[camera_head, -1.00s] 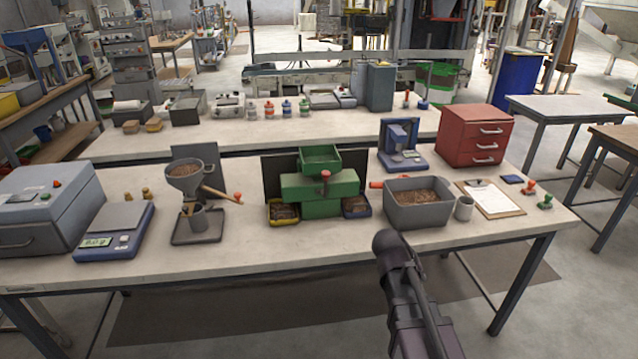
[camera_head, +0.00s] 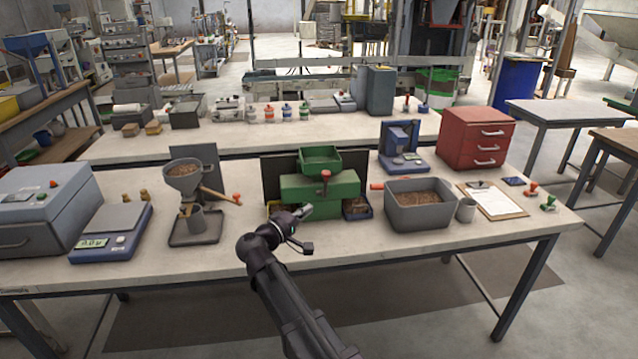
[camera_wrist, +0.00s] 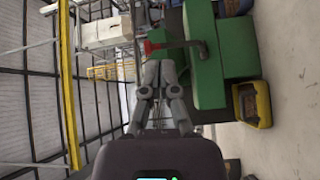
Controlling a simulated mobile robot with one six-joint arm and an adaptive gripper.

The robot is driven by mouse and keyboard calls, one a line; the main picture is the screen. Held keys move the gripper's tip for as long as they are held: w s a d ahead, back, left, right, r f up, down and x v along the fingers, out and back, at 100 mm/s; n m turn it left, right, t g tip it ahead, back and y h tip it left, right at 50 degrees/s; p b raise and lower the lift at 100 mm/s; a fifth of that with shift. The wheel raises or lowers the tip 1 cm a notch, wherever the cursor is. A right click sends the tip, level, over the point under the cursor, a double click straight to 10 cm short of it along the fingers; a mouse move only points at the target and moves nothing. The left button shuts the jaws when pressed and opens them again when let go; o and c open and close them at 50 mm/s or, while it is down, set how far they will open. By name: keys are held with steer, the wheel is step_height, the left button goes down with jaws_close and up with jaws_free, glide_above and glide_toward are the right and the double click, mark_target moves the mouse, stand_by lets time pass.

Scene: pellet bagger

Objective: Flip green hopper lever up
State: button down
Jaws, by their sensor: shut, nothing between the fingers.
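The green hopper (camera_head: 320,190) stands mid-table, with an open tray on top and a dark panel behind it. Its lever ends in a red knob (camera_head: 325,175) at the front. In the wrist view the lever is a dark rod reaching from the green hopper body (camera_wrist: 208,75) to the red knob (camera_wrist: 153,46). My gripper (camera_head: 304,211) is in front of the hopper, below and left of the knob. In the wrist view my gripper (camera_wrist: 158,68) is shut and empty, its fingertips close to the knob. I cannot tell whether they touch it.
A yellow bin (camera_wrist: 252,104) and a blue bin (camera_head: 357,208) sit at the hopper's base. A grey pellet tub (camera_head: 418,222) stands to the right and a funnel stand (camera_head: 195,230) to the left. The table front is clear on both sides of my arm.

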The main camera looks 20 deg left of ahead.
mark_target(324, 176)
steer(key=shift+n+t+y, duration=0.4)
steer(key=shift+n+t, duration=0.2)
steer(key=shift+t, duration=0.2)
steer(key=a, duration=0.1)
steer(key=s+a+r, duration=0.1)
steer(key=a, duration=0.2)
steer(key=shift+s+a+r, duration=0.2)
steer(key=shift+a+r, duration=0.1)
steer(key=shift+w+d, duration=0.1)
steer(key=shift+w, duration=0.05)
steer(key=p+x, duration=0.1)
steer(key=x, duration=1.2)
steer(key=shift+w+d, duration=0.15)
steer(key=shift+w, duration=0.2)
